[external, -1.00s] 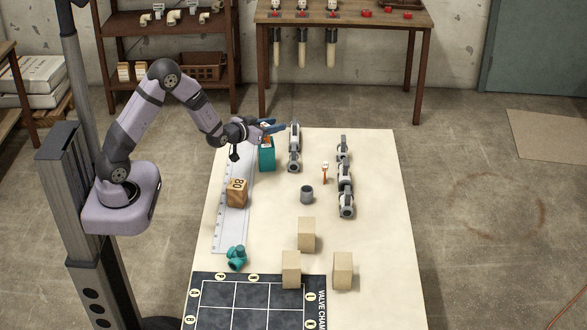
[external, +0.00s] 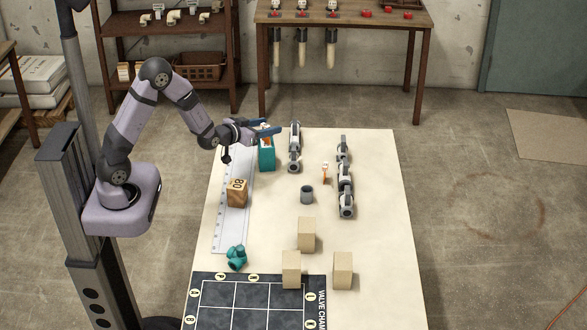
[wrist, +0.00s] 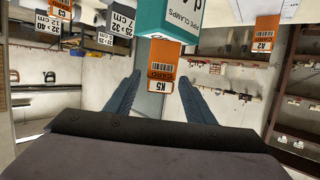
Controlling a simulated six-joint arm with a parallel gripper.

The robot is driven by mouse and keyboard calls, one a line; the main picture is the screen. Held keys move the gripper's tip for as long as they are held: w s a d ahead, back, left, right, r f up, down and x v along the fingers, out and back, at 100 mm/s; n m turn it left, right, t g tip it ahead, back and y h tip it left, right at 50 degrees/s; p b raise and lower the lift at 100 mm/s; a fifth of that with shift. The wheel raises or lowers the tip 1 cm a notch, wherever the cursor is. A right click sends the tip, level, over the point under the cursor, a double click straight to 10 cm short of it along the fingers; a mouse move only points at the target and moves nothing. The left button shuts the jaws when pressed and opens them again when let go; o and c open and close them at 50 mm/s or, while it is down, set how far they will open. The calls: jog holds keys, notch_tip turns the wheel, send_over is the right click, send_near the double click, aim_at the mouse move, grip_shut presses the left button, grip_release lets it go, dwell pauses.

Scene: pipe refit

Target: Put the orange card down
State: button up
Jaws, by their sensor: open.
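The orange card (wrist: 163,65), marked K5, shows in the wrist view against the edge of a teal box (wrist: 170,20) labelled pipe clamps. My gripper (wrist: 155,90) is open, with one finger on each side of the card and visible gaps between. In the external view my gripper (external: 268,130) is at the top of the teal box (external: 267,159), near the table's far left corner. A bit of orange shows there between the fingers. How deep the card sits in the box is hidden.
A grey pipe assembly (external: 294,148) stands close right of the box. A wooden block marked 80 (external: 237,192) lies nearer on a pale ruler strip (external: 220,236).

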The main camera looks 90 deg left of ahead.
aim_at(264, 126)
jog(key=v, duration=0.5)
jog(key=shift+s+d+r+b, duration=0.1)
jog(key=shift+s+d+b, duration=0.15)
jog(key=shift+d+b, duration=0.15)
jog(key=shift+r+p, duration=0.25)
jog(key=shift+p, duration=0.55)
jog(key=p, duration=0.2)
jog(key=shift+s+d+p, duration=0.15)
jog(key=shift+p, duration=0.25)
jog(key=p+v, duration=0.2)
jog(key=p, duration=0.3)
jog(key=shift+f, duration=0.1)
